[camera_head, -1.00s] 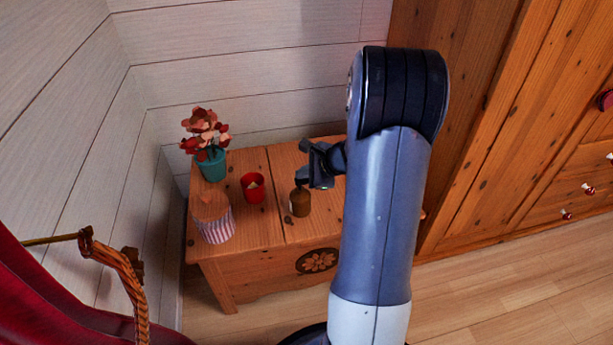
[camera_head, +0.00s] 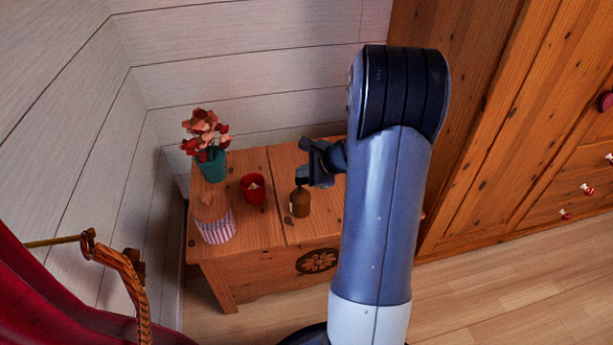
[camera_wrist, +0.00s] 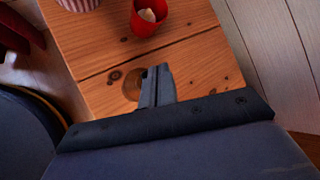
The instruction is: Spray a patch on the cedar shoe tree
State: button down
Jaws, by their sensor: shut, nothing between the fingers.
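A brown bottle (camera_head: 300,204) stands upright on the wooden chest, its dark top close to my gripper. My gripper (camera_head: 305,178) is shut and empty, just above and beside the bottle in the head view; I cannot tell whether it touches the top. In the wrist view the closed fingers (camera_wrist: 156,84) show with a round brown shape (camera_wrist: 131,84), likely the bottle, partly hidden to their left.
The chest (camera_head: 260,238) also bears a red cup (camera_head: 253,196) with something pale inside, a striped container (camera_head: 215,230) and a flower pot (camera_head: 211,169). Plank walls stand behind and left. A wooden wardrobe (camera_head: 480,120) stands right. A red cloth (camera_head: 60,300) is front left.

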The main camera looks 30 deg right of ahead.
aim_at(304, 181)
jog(key=shift+r, duration=0.15)
notch_tip(304, 181, up, 6)
jog(key=p, duration=0.4)
jog(key=shift+p, duration=0.4)
dwell(2.0)
